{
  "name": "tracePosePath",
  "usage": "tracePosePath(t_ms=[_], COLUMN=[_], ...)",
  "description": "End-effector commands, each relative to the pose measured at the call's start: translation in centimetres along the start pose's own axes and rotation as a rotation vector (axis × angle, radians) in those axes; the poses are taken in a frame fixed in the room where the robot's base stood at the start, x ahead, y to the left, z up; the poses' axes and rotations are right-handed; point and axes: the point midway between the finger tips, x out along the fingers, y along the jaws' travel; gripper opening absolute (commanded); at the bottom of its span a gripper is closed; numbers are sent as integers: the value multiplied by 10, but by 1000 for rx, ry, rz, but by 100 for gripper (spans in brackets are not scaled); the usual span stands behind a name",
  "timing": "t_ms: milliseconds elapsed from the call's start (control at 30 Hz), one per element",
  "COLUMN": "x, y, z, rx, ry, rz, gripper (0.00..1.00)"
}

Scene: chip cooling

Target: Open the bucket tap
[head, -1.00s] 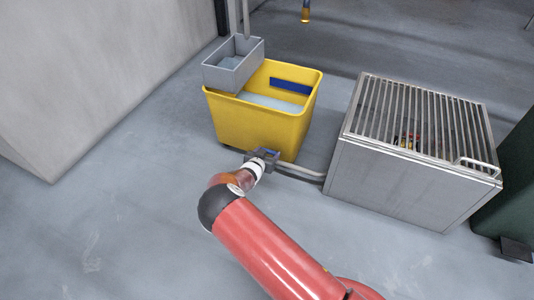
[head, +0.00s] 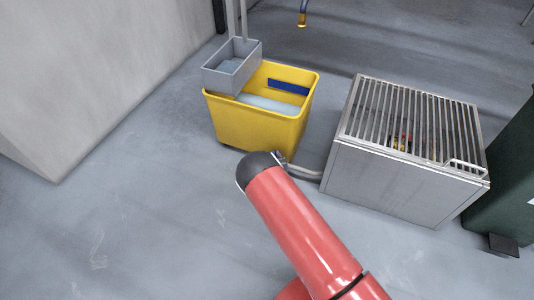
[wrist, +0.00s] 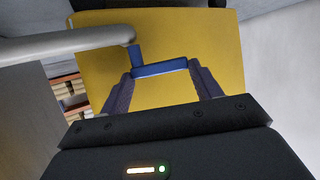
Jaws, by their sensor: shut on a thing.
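The yellow bucket (head: 255,125) stands on the floor left of centre, with pale water inside. In the wrist view its yellow wall (wrist: 200,35) fills the background. The blue tap handle (wrist: 160,69) lies crosswise between the fingers of my gripper (wrist: 160,75), which is shut on it. A short blue stem (wrist: 135,55) rises from the handle's left end beside a grey pipe (wrist: 60,46).
A grey metal box with a barred top (head: 400,150) stands right of the bucket, with a pipe (head: 303,173) running between them. A grey tray (head: 232,68) sits over the bucket's back left corner. A dark green bin (head: 508,180) is at the right. The floor at left is clear.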

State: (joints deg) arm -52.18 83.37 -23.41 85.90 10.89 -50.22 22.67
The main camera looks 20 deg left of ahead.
Motion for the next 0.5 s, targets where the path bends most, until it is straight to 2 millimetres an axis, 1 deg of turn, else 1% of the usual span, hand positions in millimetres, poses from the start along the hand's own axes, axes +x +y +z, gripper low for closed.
tracePosePath(t_ms=[33,500], x=[-2,-6], y=[5,16], z=[-1,4], rx=[-12,-174], ry=[-1,4], rz=[-35,-418], gripper=[41,41])
